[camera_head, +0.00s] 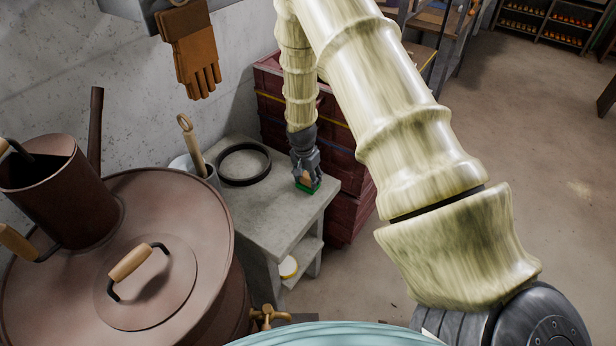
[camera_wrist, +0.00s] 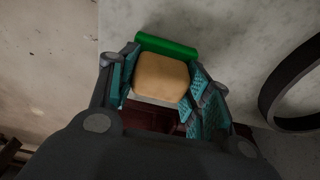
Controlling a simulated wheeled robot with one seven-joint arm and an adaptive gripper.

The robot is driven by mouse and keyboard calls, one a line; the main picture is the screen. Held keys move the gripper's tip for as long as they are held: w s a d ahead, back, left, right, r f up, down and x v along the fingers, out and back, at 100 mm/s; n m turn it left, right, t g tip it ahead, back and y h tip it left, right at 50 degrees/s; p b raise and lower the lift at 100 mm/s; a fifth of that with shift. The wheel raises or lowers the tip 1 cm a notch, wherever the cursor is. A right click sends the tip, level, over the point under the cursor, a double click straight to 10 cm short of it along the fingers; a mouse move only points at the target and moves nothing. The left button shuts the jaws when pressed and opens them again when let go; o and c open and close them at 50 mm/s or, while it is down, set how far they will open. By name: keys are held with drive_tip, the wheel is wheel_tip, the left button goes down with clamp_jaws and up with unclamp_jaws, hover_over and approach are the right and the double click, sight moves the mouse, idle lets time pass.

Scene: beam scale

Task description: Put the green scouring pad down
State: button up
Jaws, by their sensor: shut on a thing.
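The green scouring pad (camera_head: 308,188) is in my gripper (camera_head: 306,178), over the right edge of the small grey table (camera_head: 255,215). In the wrist view, its green part (camera_wrist: 168,46) shows beyond my fingertips (camera_wrist: 163,82). A tan block (camera_wrist: 160,72) that looks like part of it sits between the teal finger pads. My gripper is shut on it and points down. I cannot tell whether the pad touches the tabletop.
A black ring (camera_head: 244,164) lies on the table left of my gripper. A pot with a wooden handle (camera_head: 192,146) stands farther left. A large brown lidded vessel (camera_head: 190,225) is in front. Red crates (camera_head: 345,215) stand behind. The table's front part is clear.

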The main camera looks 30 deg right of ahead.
sight(305, 179)
drive_tip(key=shift+f, duration=0.2)
drive_tip(key=o, duration=0.9)
drive_tip(key=shift+r, duration=0.2)
drive_tip(key=shift+s+a+r+b, duration=0.2)
drive_tip(key=shift+r+b, duration=0.55)
drive_tip(key=shift+r, duration=1.2)
drive_tip(key=shift+s+a+r+b, duration=0.1)
drive_tip(key=shift+a+r+b, duration=0.45)
drive_tip(key=shift+r, duration=1.45)
drive_tip(key=shift+s+a+r+b, duration=0.1)
drive_tip(key=shift+r+b, duration=0.8)
drive_tip(key=shift+r, duration=1.05)
